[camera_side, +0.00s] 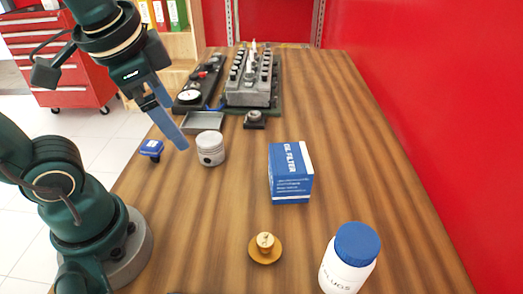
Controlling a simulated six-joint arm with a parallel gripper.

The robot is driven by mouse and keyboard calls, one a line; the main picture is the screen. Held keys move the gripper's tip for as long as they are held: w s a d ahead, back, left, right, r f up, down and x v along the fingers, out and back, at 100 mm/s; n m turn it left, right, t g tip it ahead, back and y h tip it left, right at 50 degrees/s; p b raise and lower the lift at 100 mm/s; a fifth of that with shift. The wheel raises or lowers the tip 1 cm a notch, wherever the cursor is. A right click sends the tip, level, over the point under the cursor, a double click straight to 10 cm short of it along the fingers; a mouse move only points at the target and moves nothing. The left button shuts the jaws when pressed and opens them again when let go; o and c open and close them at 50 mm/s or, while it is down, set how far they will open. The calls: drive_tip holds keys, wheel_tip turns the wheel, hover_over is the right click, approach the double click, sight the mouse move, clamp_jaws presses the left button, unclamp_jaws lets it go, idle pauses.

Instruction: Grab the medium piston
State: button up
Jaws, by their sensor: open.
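A grey metal piston (210,149) stands upright on the wooden table, left of the middle. It has ring grooves near its top and a pin hole in its side. It is the only piston I can make out clearly, so I cannot compare sizes. My gripper (180,143) reaches in from the upper left with its blue fingers pointing down and to the right. The fingers overlap in this view. They are open and empty, with their tips just left of the piston in the picture and apparently above the table.
A blue oil filter box (290,173) stands right of the piston. A grey tray (203,123) lies behind it, and a small blue item (151,149) lies left. An engine head (250,82) is at the back. A brass piece (265,246) and white bottle (348,264) are in front.

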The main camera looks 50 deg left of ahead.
drive_tip(key=w+a+m+g+y, duration=0.2)
drive_tip(key=w+a+m+y, duration=0.3)
drive_tip(key=m, duration=0.3)
drive_tip(key=r+m+y, duration=0.1)
drive_tip(key=m+y, duration=0.5)
drive_tip(key=m, duration=0.3)
hover_over(214, 146)
drive_tip(key=a, duration=0.1)
drive_tip(key=shift+t, duration=0.3)
wheel_tip(214, 146, down, 18)
drive_tip(key=shift+w+a+r, duration=0.1)
drive_tip(key=shift+w+a, duration=0.05)
drive_tip(key=shift+x, duration=2.6)
clamp_jaws()
drive_tip(key=shift+r, duration=0.1)
